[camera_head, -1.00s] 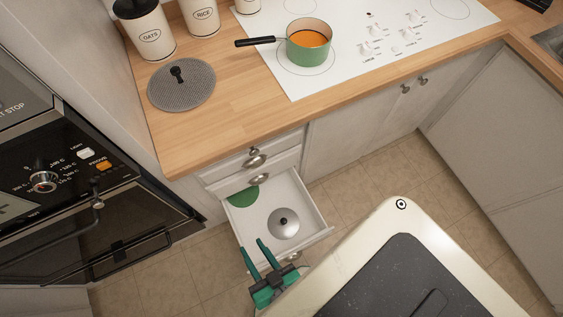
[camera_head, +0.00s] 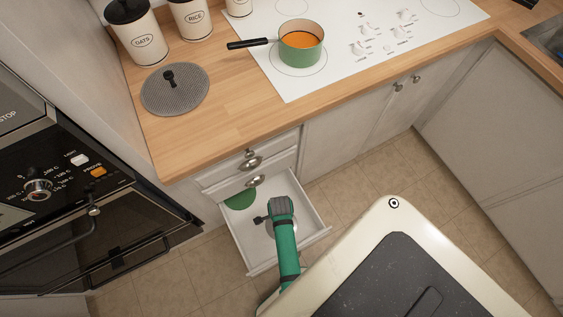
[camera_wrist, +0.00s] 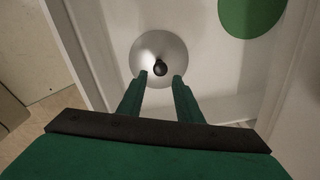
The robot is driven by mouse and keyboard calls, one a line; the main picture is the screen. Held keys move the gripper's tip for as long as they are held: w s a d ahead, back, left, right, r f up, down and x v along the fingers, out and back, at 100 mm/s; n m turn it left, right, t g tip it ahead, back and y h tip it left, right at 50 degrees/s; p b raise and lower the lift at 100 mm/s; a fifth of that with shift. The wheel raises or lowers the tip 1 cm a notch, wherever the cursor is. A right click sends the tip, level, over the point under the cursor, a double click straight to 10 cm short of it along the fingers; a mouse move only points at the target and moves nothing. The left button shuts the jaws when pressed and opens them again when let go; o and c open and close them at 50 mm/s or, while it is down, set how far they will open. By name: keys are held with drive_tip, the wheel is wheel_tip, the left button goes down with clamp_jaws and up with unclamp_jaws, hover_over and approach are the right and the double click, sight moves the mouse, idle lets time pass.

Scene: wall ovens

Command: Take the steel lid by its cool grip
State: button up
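The steel lid (camera_wrist: 147,50) lies in the open drawer, a round shiny disc with a black knob (camera_wrist: 160,68) at its centre. In the head view my arm and gripper (camera_head: 281,208) are over the drawer and hide most of the lid. In the wrist view my gripper (camera_wrist: 160,77) is open and empty. Its two green fingers point at the lid, one on each side of the knob's line, with the knob showing just beyond and between the tips. I cannot tell the height left between tips and knob.
The white drawer (camera_head: 312,238) has raised walls around the lid. A green disc (camera_wrist: 248,12) lies at its back. On the counter are a grey mesh disc with a black handle (camera_head: 175,95) and a green pot (camera_head: 302,52) on the hob. The oven (camera_head: 95,225) stands left.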

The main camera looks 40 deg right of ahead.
drive_tip(key=shift+w+d+f+m, duration=0.15)
drive_tip(key=shift+d+m, duration=0.25)
drive_tip(key=shift+m, duration=0.2)
drive_tip(key=shift+f, duration=5.25)
clamp_jaws()
